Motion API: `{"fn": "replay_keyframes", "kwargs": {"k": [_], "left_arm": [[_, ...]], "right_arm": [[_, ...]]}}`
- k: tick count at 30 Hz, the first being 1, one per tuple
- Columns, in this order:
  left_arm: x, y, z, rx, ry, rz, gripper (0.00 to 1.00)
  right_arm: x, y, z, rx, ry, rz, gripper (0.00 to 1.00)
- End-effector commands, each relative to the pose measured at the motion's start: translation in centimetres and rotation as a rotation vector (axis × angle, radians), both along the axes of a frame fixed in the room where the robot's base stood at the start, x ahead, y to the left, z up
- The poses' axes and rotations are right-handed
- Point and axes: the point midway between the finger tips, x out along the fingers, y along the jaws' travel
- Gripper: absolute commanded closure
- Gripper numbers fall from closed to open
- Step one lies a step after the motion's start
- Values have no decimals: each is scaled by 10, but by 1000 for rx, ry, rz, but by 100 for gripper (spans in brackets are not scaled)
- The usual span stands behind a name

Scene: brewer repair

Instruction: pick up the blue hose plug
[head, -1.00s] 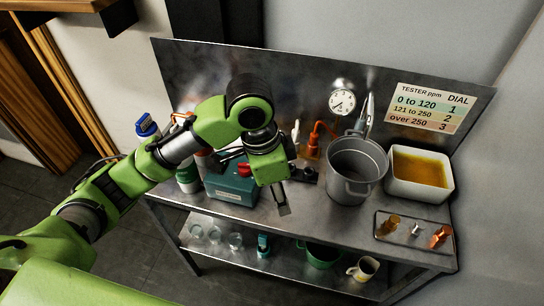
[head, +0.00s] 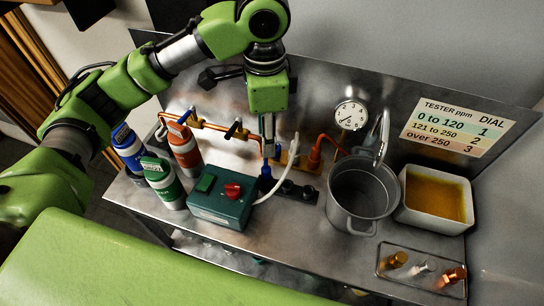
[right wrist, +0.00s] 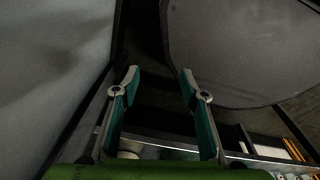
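The blue hose plug (head: 265,171) stands at the end of the pale hose, near the black sockets behind the teal control box (head: 222,207). My left gripper (head: 268,150) points down directly above the plug, its fingertips at or very near the plug's top. The fingers show edge-on, so I cannot tell whether they are apart or touch the plug. In the right wrist view my right gripper (right wrist: 160,76) is open, with nothing between its fingers; it is away from the plug.
A steel pot (head: 362,200), a white basin of amber liquid (head: 435,199) and a tray of fittings (head: 420,268) stand at the right. Blue (head: 128,150), green (head: 163,183) and orange-red (head: 185,150) bottles stand at the left. Copper pipe with valves (head: 215,128) runs behind.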

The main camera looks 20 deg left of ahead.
Motion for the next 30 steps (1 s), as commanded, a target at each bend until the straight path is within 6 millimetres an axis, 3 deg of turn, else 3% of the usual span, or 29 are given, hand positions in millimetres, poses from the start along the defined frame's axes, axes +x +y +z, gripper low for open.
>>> {"fn": "replay_keyframes", "kwargs": {"k": [5, 14, 20, 24, 30], "left_arm": [[-1, 0, -27, 0, 7, -1, 63], [0, 1, -77, 1, 3, 1, 63], [1, 1, -90, 1, 2, 0, 63], [4, 3, -109, 1, 4, 2, 63], [5, 4, -134, 0, 1, 0, 63]], "right_arm": [[-2, -1, -2, -2, 3, 0, 60], [-37, -3, 0, -5, 50, 0, 60], [-24, -2, 3, -3, 34, 0, 60], [-10, -1, 11, -1, 13, 0, 60], [-11, 0, 14, -1, 13, 1, 60]]}}
